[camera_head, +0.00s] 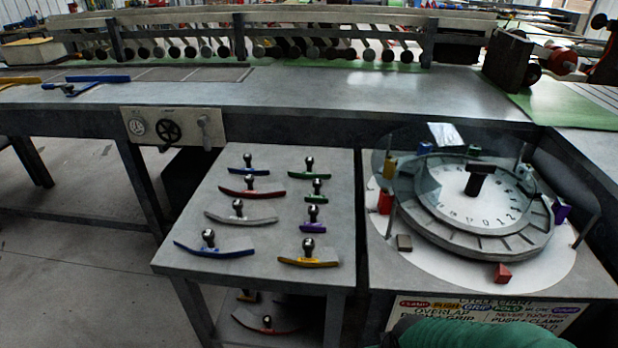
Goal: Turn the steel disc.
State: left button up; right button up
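The steel disc looks to be the round grey turntable on the right-hand table. It has a pale inner dial (485,212) with dark figures and a raised, segmented grey ring (475,248) around it. A dark T-shaped handle (478,181) stands upright near its middle. A clear round panel (405,165) covers part of the left side of the ring. Small coloured blocks stand around the ring, among them a red block (502,274) at the front and a purple block (561,211) at the right. Neither of my grippers is in view.
A grey side table (270,213) left of the disc holds several curved coloured bars with ball knobs. A panel (172,127) with a black handwheel hangs under the long bench (330,95). A rounded green thing (480,335) lies at the bottom edge, before a lettered sign (440,306).

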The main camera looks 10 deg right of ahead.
aim_at(465, 205)
jog(key=z, duration=1.4)
